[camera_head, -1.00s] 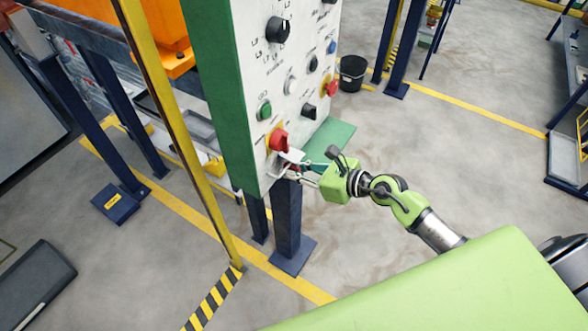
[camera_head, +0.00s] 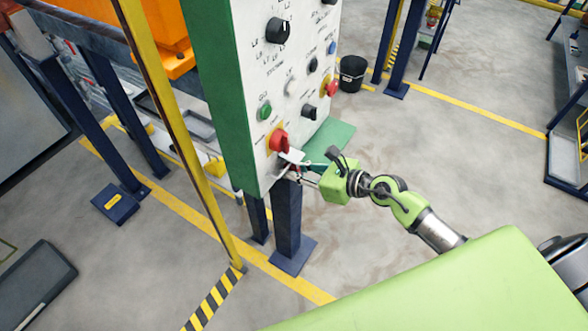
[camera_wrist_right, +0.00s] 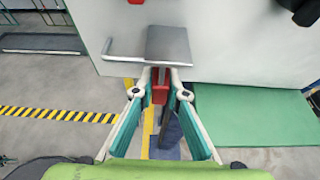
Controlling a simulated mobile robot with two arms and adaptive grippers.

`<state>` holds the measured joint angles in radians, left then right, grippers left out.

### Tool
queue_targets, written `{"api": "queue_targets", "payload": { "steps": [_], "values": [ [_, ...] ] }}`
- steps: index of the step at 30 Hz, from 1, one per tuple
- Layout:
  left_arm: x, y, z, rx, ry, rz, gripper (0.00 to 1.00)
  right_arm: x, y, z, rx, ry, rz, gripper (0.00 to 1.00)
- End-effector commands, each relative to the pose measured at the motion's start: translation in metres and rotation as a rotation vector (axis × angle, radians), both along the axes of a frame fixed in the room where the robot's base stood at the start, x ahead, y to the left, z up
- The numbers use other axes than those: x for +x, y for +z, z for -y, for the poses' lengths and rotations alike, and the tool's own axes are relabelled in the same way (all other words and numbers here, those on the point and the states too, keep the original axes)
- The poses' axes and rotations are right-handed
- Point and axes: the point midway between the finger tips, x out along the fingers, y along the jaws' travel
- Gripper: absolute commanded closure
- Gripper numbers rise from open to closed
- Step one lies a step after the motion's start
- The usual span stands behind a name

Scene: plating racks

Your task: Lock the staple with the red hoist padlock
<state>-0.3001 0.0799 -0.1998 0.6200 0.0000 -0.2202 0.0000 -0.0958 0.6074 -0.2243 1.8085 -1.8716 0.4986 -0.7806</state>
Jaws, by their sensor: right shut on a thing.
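The red padlock (camera_wrist_right: 160,90) is between the fingertips of my right gripper (camera_wrist_right: 161,72) in the right wrist view, its body hanging down between the fingers. The gripper is shut on it. A grey metal plate (camera_wrist_right: 168,46) with a thin bent rod (camera_wrist_right: 122,57) to its left is just above the fingertips, at the lower edge of the white panel. The plate hides the padlock's top, so I cannot tell whether the shackle is through a staple. In the head view my right gripper (camera_head: 297,176) is at the panel's lower corner, below a red knob (camera_head: 278,139). My left gripper is not in view.
The control panel (camera_head: 270,95) carries several knobs and buttons above my gripper. A blue post (camera_head: 288,220) stands below it. A yellow post (camera_head: 180,120) rises to the left. A black bucket (camera_head: 352,72) stands behind. The floor to the right is open.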

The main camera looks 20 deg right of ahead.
Motion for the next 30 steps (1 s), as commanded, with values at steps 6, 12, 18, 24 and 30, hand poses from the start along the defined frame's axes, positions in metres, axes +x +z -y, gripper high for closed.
{"api": "queue_targets", "payload": {
  "steps": [6,12,18,24,30],
  "values": [
    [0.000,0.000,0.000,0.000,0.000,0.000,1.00,0.000,0.000,0.000,-0.001,0.000,0.001,0.67],
    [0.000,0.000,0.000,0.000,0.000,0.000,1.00,0.000,-0.001,0.000,-0.001,0.001,-0.002,0.67],
    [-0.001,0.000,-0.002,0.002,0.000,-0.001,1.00,-0.007,0.001,0.006,-0.004,0.000,-0.003,0.67],
    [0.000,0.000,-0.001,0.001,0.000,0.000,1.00,-0.032,0.013,0.025,-0.005,0.002,-0.005,0.67],
    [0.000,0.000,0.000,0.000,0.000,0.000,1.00,-0.059,0.027,0.045,-0.005,0.001,-0.005,0.67]
  ]
}}
